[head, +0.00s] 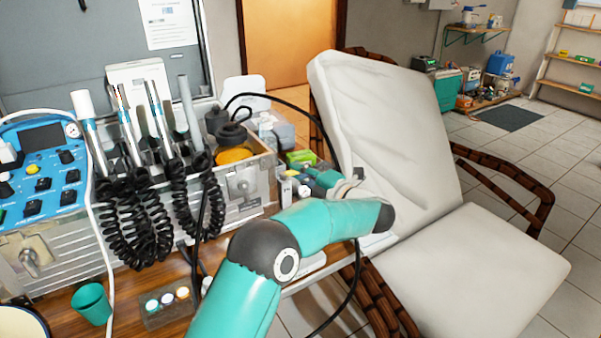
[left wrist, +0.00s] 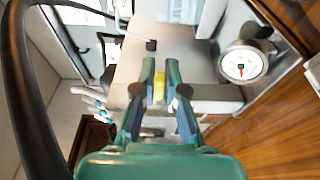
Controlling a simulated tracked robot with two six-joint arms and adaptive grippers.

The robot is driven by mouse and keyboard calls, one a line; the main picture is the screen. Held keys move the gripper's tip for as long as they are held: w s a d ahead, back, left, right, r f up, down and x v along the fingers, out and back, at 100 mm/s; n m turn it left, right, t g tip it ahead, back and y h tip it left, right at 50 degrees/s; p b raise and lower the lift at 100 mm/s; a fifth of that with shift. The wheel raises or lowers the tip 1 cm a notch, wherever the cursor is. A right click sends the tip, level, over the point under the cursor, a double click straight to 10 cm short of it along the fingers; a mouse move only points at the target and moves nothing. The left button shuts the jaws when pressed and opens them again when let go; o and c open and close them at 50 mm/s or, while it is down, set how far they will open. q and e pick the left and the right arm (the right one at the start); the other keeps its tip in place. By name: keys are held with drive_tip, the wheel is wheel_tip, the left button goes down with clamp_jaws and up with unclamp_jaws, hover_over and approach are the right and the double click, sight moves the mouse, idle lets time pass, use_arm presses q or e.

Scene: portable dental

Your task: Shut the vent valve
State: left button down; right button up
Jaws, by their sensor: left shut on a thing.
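My left gripper (left wrist: 159,84) is shut on a small yellow piece (left wrist: 159,87), which shows between its two teal fingertips in the left wrist view. The piece looks like the vent valve's handle, but the fingers hide most of it and I cannot tell its angle. A grey box-like body lies just behind the fingertips. A round white gauge (left wrist: 241,65) with a red mark sits to their right. In the head view my left gripper (head: 291,179) is small and partly hidden, beside the right end of the dental unit. My right gripper is out of view.
The dental unit (head: 240,205) carries coiled black hoses and handpieces. A blue control panel (head: 40,165) is at the left. A green cup (head: 92,302) and a small tray (head: 168,308) stand on the wooden table. A white dental chair (head: 385,130) is close behind my left arm.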

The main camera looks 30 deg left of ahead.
use_arm(q)
drive_tip(key=shift+s+d+f+m+t+h+b, duration=0.15)
drive_tip(key=shift+f+m+t+h+b, duration=0.3)
drive_tip(key=shift+b, duration=0.5)
drive_tip(key=s+m+t+h+b, duration=0.1)
drive_tip(key=m+t+h+b, duration=0.2)
drive_tip(key=h+b, duration=0.1)
drive_tip(key=s+m+t+h+b, duration=0.1)
drive_tip(key=m+t+h+b, duration=0.3)
drive_tip(key=b, duration=0.3)
drive_tip(key=s+m+t+h+b, duration=0.1)
drive_tip(key=m+t+h+b, duration=0.3)
drive_tip(key=b, duration=0.2)
drive_tip(key=shift+s+d+f, duration=0.1)
drive_tip(key=shift+s+d, duration=0.2)
drive_tip(key=shift+d, duration=0.1)
drive_tip(key=shift+s+d+r+m+t+h+b, duration=0.15)
drive_tip(key=shift+m+h+b, duration=0.2)
drive_tip(key=shift+h+b, duration=0.25)
drive_tip(key=shift+a+r+m+t+h+b, duration=0.1)
drive_tip(key=shift+m+h+b, duration=0.25)
drive_tip(key=shift+h, duration=0.3)
drive_tip(key=shift+d, duration=0.1)
drive_tip(key=c, duration=1.3)
unclamp_jaws()
drive_tip(key=shift+o, duration=0.4)
drive_tip(key=shift+r, duration=0.1)
